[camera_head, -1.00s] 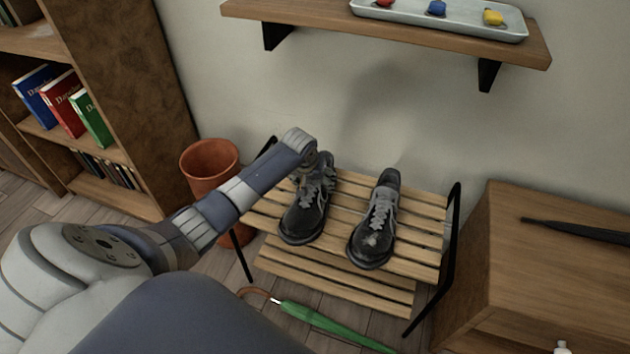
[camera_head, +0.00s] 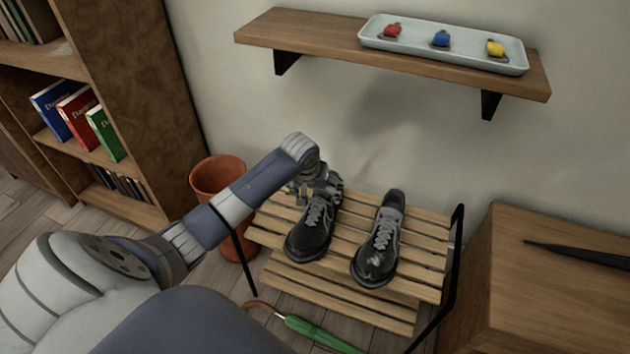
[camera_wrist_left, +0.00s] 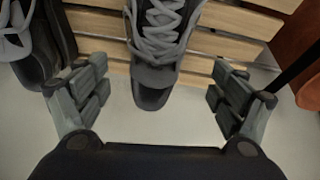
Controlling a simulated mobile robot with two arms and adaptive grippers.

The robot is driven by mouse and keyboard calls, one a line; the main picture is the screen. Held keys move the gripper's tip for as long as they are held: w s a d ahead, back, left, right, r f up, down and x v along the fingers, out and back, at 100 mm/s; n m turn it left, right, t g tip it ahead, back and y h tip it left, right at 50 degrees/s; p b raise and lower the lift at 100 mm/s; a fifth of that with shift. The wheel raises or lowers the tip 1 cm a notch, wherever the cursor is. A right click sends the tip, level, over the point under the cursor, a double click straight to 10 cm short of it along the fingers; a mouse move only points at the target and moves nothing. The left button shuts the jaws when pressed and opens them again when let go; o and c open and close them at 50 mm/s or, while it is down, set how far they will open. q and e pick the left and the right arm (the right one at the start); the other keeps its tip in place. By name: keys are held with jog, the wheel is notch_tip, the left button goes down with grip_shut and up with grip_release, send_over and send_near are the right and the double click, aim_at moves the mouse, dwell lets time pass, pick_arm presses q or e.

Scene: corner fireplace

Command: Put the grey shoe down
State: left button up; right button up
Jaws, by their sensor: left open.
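Two grey-and-black shoes stand side by side on the top slats of a wooden shoe rack (camera_head: 420,262). The left shoe (camera_head: 311,232) is just below my left gripper (camera_head: 318,187) in the head view. The right shoe (camera_head: 378,247) stands apart from it. In the left wrist view my left gripper (camera_wrist_left: 156,95) is open, its fingers spread on both sides of one shoe (camera_wrist_left: 155,60) with gaps on each side. The other shoe (camera_wrist_left: 40,50) shows at the left edge there. My right gripper is not in view.
A terracotta pot (camera_head: 213,178) stands left of the rack. A green umbrella (camera_head: 315,334) lies on the floor in front. A wooden cabinet (camera_head: 560,290) with a black umbrella (camera_head: 580,254) is at the right. A wall shelf (camera_head: 310,38) holds a tray (camera_head: 465,52) above.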

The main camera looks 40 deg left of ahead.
aim_at(315, 206)
pick_arm(q)
jog(key=p+v, duration=0.1)
jog(key=v, duration=0.2)
jog(key=shift+s+r, duration=0.1)
jog(key=shift+r, duration=0.25)
jog(key=shift+s+d, duration=0.1)
jog(key=shift+s, duration=0.05)
jog(key=s+d+f+m, duration=0.1)
jog(key=s+d+f, duration=0.1)
jog(key=s+d, duration=0.1)
jog(key=s+d+f+m, duration=0.1)
jog(key=s+d+f, duration=0.2)
jog(key=d, duration=0.1)
jog(key=s+d+f+m+h, duration=0.1)
jog(key=s+d+f, duration=0.2)
jog(key=s, duration=0.1)
jog(key=shift+d, duration=0.15)
jog(key=s+d+f+m, duration=0.1)
jog(key=s+d+f, duration=0.2)
jog(key=s, duration=0.6)
jog(key=s+d+f+m+g, duration=0.1)
jog(key=s+d+f, duration=0.2)
jog(key=s, duration=0.5)
jog(key=shift+s+f+m+g, duration=0.3)
jog(key=shift+s+f+m, duration=0.05)
jog(key=shift+s+m, duration=0.05)
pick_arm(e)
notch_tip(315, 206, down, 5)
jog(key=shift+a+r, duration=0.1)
